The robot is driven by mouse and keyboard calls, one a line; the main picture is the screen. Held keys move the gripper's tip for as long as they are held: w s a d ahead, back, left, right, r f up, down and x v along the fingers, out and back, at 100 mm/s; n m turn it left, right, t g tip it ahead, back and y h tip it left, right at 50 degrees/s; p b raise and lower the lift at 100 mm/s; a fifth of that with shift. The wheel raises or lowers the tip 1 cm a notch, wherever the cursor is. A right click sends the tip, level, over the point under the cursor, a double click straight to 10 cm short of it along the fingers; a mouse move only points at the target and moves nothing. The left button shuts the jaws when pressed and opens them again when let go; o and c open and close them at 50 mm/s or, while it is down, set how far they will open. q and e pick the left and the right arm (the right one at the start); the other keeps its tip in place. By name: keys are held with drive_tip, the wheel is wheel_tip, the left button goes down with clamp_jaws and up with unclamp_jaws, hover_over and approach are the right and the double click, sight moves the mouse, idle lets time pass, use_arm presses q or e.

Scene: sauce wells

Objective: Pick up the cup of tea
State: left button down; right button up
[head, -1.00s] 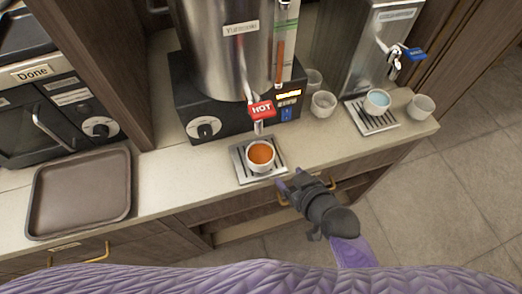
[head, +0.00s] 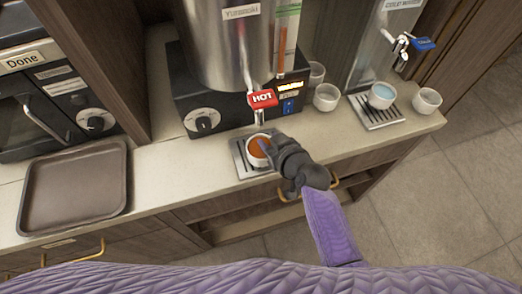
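The cup of tea (head: 254,158) is a small white cup with orange-brown tea. It stands upright on the drip tray (head: 241,170) under the red HOT tap of the steel urn. My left gripper is not in view.
The urn (head: 222,50) and its red tap (head: 262,99) stand right behind and above the cup. Empty white cups (head: 326,98) (head: 427,101) and a cup of bluish water (head: 382,96) stand to the right. A brown tray (head: 73,187) lies at left.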

clamp_jaws()
